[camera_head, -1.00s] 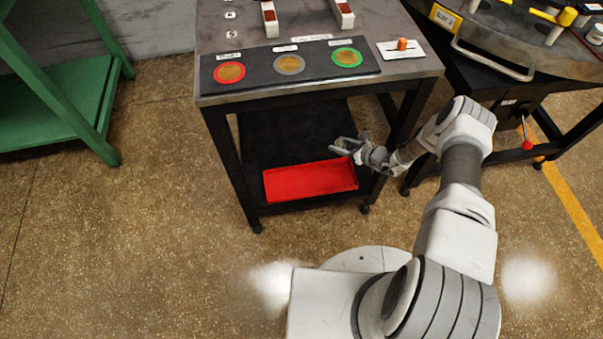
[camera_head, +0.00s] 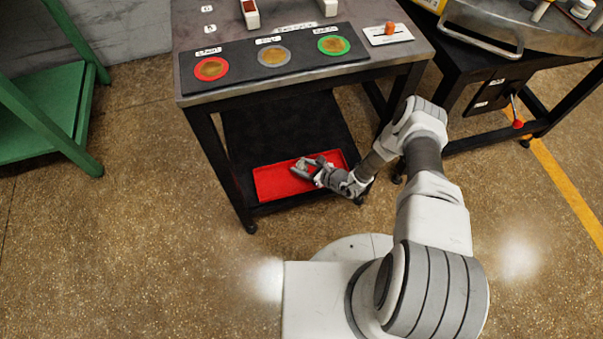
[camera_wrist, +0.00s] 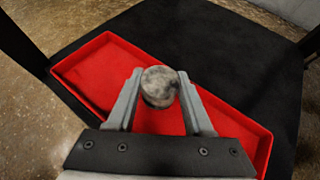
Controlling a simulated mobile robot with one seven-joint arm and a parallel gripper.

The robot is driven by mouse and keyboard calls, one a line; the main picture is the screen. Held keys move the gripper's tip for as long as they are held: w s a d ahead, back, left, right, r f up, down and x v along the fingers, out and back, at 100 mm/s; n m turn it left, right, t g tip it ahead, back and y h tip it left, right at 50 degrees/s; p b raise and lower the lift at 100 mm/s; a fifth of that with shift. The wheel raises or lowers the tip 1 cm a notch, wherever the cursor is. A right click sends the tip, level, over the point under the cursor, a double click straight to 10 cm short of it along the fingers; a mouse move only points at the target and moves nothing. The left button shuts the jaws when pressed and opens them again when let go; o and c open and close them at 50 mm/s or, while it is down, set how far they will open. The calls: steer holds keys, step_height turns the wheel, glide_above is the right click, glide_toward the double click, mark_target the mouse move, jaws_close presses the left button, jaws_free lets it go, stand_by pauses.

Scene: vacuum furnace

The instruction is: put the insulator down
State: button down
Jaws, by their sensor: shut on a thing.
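The insulator (camera_wrist: 159,86) is a small round piece with a mottled grey and whitish top. It sits between the two fingers of my gripper (camera_wrist: 160,95), which is shut on it. In the wrist view it is over the red tray (camera_wrist: 85,68), and I cannot tell whether it touches the tray floor. In the head view my gripper (camera_head: 308,165) is over the right half of the red tray (camera_head: 272,182), on the lower shelf of the cart. The insulator is too small to make out clearly there.
The cart's top (camera_head: 195,86) overhangs the shelf, with dark legs at the corners. On top lies a dark mat (camera_head: 242,60) with red, grey and green rings, beside an orange-handled switch plate (camera_head: 390,32). A green rack (camera_head: 62,110) stands left. The floor in front is clear.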

step_height(320, 180, down, 4)
steer(key=shift+s+a+f+b, duration=0.1)
steer(key=shift+a+f+b, duration=0.1)
steer(key=shift+b, duration=1.05)
steer(key=shift+r, duration=0.15)
steer(key=shift+c, duration=1.4)
jaws_free()
steer(key=shift+f, duration=0.2)
steer(key=shift+d+r, duration=0.15)
steer(key=shift+r, duration=0.1)
